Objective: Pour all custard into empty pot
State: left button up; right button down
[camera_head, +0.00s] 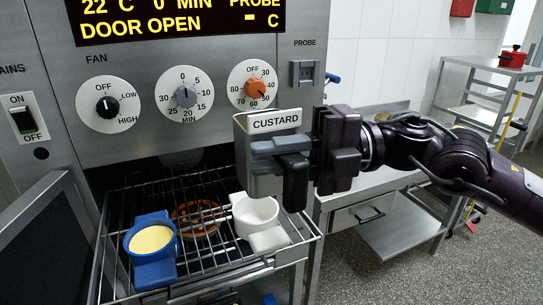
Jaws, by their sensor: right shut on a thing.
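A grey metal jug labelled CUSTARD (240,150) is held up in front of the oven's control panel. My right gripper (287,165) is shut on the jug, and its arm comes in from the right. The jug looks upright above the rack, and its contents are hidden. A white pot (256,213) stands on the right of the wire rack, below the jug, and looks empty. A blue pot (151,248) at the rack's front left holds pale yellow custard. A brown-orange round dish (196,218) sits between and behind them, partly hidden by rack bars. My left gripper is not in view.
The wire rack (215,262) sticks out of the open oven, whose display reads DOOR OPEN. The dark oven door (45,245) stands at the left. A steel table (375,188) is at the right, and a red pot (512,57) stands on a far shelf.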

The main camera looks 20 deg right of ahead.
jog(key=shift+d, duration=0.15)
jog(key=shift+s+b, duration=0.1)
jog(key=shift+b, duration=0.25)
notch_tip(320, 180, down, 3)
jog(key=shift+s+f+m+b, duration=0.1)
jog(key=shift+m+b, duration=0.6)
jog(key=shift+b, duration=0.2)
jog(key=shift+w+a+r+m+g+h, duration=0.1)
jog(key=shift+w+r+m+g+h, duration=0.15)
jog(key=shift+r+m, duration=0.55)
jog(key=shift+w+a+r+m+h, duration=0.15)
jog(key=shift+w+r+m, duration=0.15)
jog(key=shift+m, duration=1.05)
jog(key=shift+w+d+r+m+g+h, duration=0.1)
jog(key=shift+w+r+m+g+h, duration=0.15)
jog(key=shift+r+m, duration=0.55)
